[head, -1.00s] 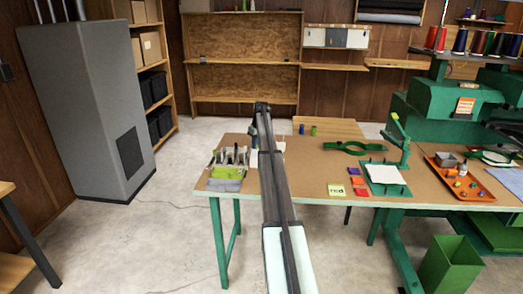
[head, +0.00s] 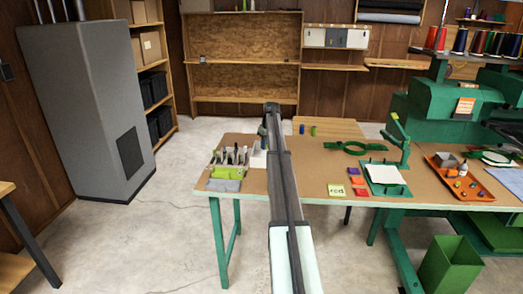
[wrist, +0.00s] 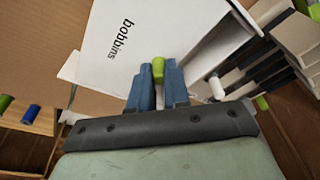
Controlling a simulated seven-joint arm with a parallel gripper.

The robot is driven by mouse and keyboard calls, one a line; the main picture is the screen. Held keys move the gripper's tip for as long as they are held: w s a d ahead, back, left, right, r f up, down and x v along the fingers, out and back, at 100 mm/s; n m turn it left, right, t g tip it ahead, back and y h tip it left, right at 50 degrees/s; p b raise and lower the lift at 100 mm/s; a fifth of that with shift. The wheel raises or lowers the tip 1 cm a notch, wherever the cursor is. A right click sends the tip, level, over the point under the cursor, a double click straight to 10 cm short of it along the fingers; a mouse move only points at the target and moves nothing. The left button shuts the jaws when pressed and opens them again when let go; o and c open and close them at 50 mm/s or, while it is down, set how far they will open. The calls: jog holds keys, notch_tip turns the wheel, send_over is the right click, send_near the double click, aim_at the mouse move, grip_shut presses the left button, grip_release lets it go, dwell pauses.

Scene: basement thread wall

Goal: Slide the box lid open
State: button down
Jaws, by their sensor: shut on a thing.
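A white box marked "bobbins" (wrist: 125,45) fills the upper middle of the wrist view. My gripper (wrist: 158,75) has its blue fingers shut on a small green knob (wrist: 158,66) beside the marked panel. The fingers hide the knob's base, so I cannot tell how it joins the lid, or how far the lid is open. In the head view my arm reaches over the table and hides most of the box; a white part (head: 258,159) shows left of the arm. The gripper's fingertips cannot be made out there.
A rack of tools (head: 229,158) stands close left of the arm on the brown table (head: 310,180). A blue spool and a green spool (head: 313,131) stand beyond, on the right. Coloured cards and a green frame (head: 386,178) lie farther right. The table between is clear.

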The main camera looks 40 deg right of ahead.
jog(key=shift+s+d, duration=1.65)
jog(key=c, duration=1.1)
grip_release()
jog(key=shift+r, duration=3)
jog(key=shift+r, duration=2)
